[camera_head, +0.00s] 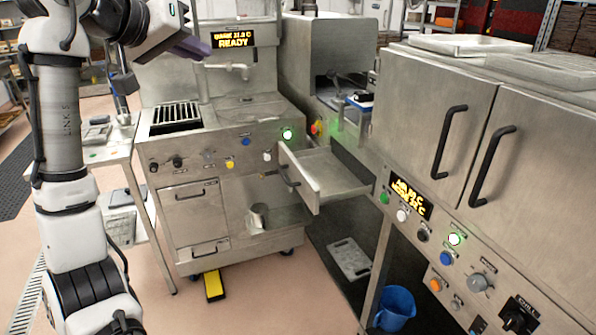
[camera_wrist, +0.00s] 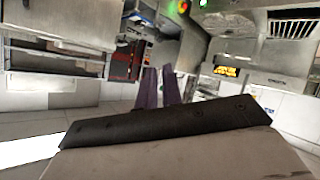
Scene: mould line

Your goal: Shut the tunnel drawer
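The tunnel drawer (camera_head: 338,174) is a grey metal tray, pulled out from the right-hand metal unit. Its front panel faces left and carries a dark bar handle (camera_head: 288,176). The drawer looks empty. My gripper (camera_head: 196,47) is high at the upper left of the head view, well above and left of the drawer, touching nothing. Its purple fingers also show in the wrist view (camera_wrist: 161,86), with a narrow gap and nothing between them. I cannot make out the drawer in the wrist view.
A metal machine (camera_head: 215,175) with knobs and a READY display stands left of the drawer. The tunnel unit (camera_head: 440,95) has two doors with black handles. A blue bucket (camera_head: 394,308) and a yellow pedal (camera_head: 214,285) are on the floor. Open floor lies in front.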

